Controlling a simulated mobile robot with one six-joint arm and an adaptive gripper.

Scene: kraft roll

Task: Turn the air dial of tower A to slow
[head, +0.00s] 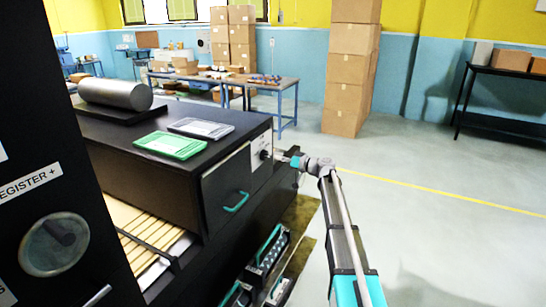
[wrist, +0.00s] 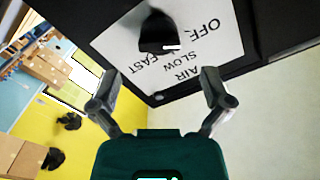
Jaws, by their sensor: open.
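The air dial is a black knob (wrist: 157,30) on a white label plate (wrist: 112,40), seen upside down in the wrist view. The plate reads AIR, OFF, SLOW and FAST. A short white mark shows at the knob's lower right; I cannot tell for sure which word it points at. My gripper (wrist: 160,88) is open, its two fingers apart below the knob in the picture, with nothing between them. In the head view my gripper (head: 289,157) is close to the small white panel (head: 261,142) on the dark cabinet's end. No tower A lettering is readable.
The dark cabinet (head: 130,150) carries a green tray (head: 171,145), a grey tray (head: 201,128) and a metal roll (head: 116,93). A teal drawer handle (head: 237,202) sticks out beside the panel. Stacked boxes (head: 350,80) stand behind. The floor at the right is clear.

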